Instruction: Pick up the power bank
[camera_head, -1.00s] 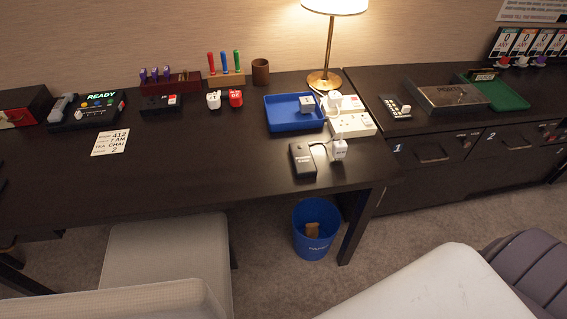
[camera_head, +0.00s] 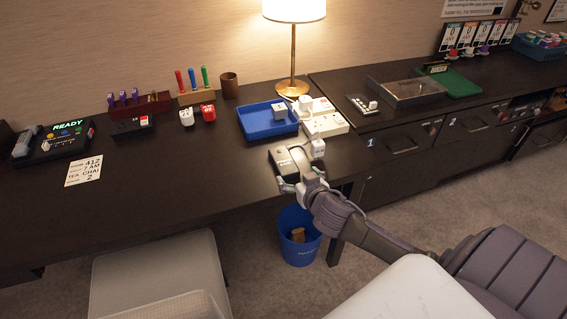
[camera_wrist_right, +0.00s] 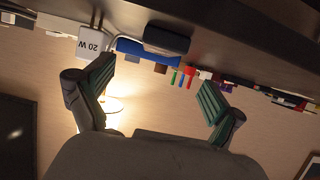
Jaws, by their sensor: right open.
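The power bank (camera_head: 288,160) is a dark box lying on the desk near its front right edge. In the right wrist view, which is upside down, the power bank (camera_wrist_right: 167,40) shows ahead of the fingers, in the gap's line. My right gripper (camera_head: 303,180) is at the desk's front edge, close to the near end of the power bank. In the wrist view the right gripper (camera_wrist_right: 155,88) is open, with nothing between its green-padded fingers. I cannot tell whether a finger touches the power bank. My left gripper is not in view.
A white 20 W charger (camera_wrist_right: 92,42) with a cable stands right beside the power bank; it also shows in the head view (camera_head: 318,149). A blue tray (camera_head: 262,134) and a white power strip (camera_head: 330,124) are behind. A blue bin (camera_head: 297,252) stands below the edge.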

